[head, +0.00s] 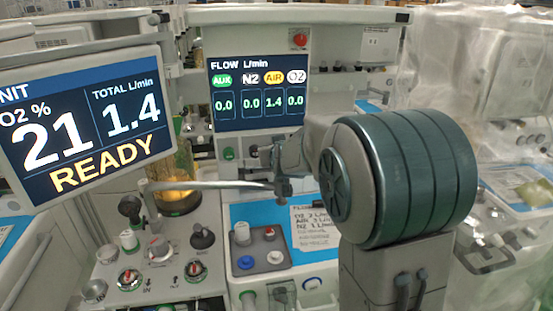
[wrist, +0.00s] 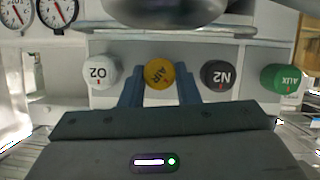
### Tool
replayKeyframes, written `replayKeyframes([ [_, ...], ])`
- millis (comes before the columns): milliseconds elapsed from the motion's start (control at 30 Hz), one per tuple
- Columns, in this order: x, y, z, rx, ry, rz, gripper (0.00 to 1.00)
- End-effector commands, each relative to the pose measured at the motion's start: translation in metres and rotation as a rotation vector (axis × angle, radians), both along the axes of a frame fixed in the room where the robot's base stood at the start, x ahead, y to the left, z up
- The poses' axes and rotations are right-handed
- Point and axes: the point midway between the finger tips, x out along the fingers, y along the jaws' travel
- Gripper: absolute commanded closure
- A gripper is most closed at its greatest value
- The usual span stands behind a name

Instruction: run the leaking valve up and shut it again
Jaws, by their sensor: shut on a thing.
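In the wrist view the yellow AIR knob (wrist: 160,72) sits in a row of valve knobs on a pale panel, its label upside down. My gripper (wrist: 159,88) is shut on it, with one blue-grey finger on each side. The white O2 knob (wrist: 100,72) is to its left; the dark N2 knob (wrist: 217,74) and green AUX knob (wrist: 280,78) are to its right. In the head view the flow screen (head: 258,92) reads AIR 1.4 and 0.0 for AUX, N2 and O2. My arm hides the gripped knob there.
The left monitor (head: 85,125) reads O2 21 %, total 1.4 L/min, READY. A blue worktop (head: 240,213) holds a grey block with coloured buttons and a written card (head: 316,228). Plastic-draped equipment (head: 480,70) stands at right. Two gauges (wrist: 55,12) are near the knobs.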

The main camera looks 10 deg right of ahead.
Motion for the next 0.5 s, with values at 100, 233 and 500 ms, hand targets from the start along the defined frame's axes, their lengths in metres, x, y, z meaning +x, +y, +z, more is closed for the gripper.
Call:
replayKeyframes([
  [100,-0.0004,-0.0023,-0.0036,0.040,0.001,-0.004,0.94],
  [233,-0.0001,-0.0033,-0.0027,0.083,0.002,-0.004,0.94],
  [500,-0.0002,-0.0045,-0.0012,0.174,0.002,-0.005,0.94],
])
